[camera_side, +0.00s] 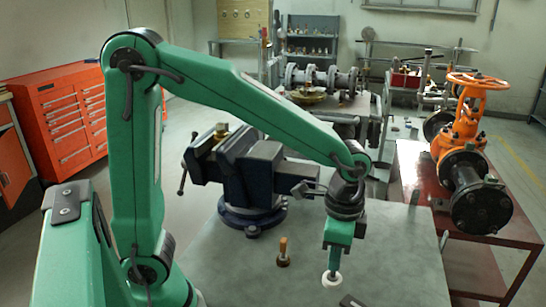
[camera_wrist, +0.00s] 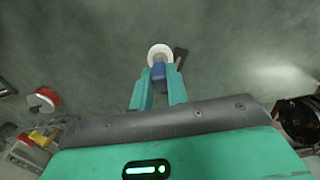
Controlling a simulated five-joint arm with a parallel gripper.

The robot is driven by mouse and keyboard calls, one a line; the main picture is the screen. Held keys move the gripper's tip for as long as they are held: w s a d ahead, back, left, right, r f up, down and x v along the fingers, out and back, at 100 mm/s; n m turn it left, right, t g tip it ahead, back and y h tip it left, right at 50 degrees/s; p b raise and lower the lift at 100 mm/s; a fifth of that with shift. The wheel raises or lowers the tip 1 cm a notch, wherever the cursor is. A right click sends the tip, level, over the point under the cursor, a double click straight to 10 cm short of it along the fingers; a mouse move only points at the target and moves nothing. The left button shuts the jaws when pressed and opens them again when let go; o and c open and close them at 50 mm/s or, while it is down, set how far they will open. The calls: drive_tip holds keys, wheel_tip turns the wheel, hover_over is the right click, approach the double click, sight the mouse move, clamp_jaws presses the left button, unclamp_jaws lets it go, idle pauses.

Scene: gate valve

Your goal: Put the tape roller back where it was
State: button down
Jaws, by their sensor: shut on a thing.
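The tape roller shows as a white ring (camera_side: 331,279) under my gripper in the side view. In the wrist view its white ring (camera_wrist: 160,50) lies just beyond the fingertips, with a blue part between them. My gripper (camera_side: 334,262) points down over the right part of the grey bench top (camera_side: 235,285). In the wrist view my gripper (camera_wrist: 159,82) is shut on the tape roller's blue part. The ring is at or close to the bench surface; I cannot tell whether it touches. The fingers hide part of the roller.
A dark flat piece (camera_side: 352,301) lies close to the roller. A small wooden-handled item (camera_side: 284,252) stands left of it. A blue vise (camera_side: 250,170) stands behind. An orange valve (camera_side: 462,135) stands on a red table at right. A red-and-white round item (camera_wrist: 43,100) shows at left.

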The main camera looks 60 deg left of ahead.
drive_tip(key=shift+w+a+f, duration=1.1)
drive_tip(key=shift+a+f, duration=0.35)
drive_tip(key=shift+f, duration=0.3)
drive_tip(key=shift+w+a+f, duration=1.05)
drive_tip(key=shift+a+f, duration=0.45)
drive_tip(key=shift+f, duration=0.25)
drive_tip(key=shift+w+a+f, duration=1.1)
drive_tip(key=shift+a+f, duration=0.35)
drive_tip(key=shift+f, duration=0.3)
drive_tip(key=shift+f, duration=0.15)
drive_tip(key=c, duration=1.4)
unclamp_jaws()
wheel_tip(320, 180, up, 12)
drive_tip(key=shift+w+d+r, duration=0.1)
drive_tip(key=shift+r, duration=0.1)
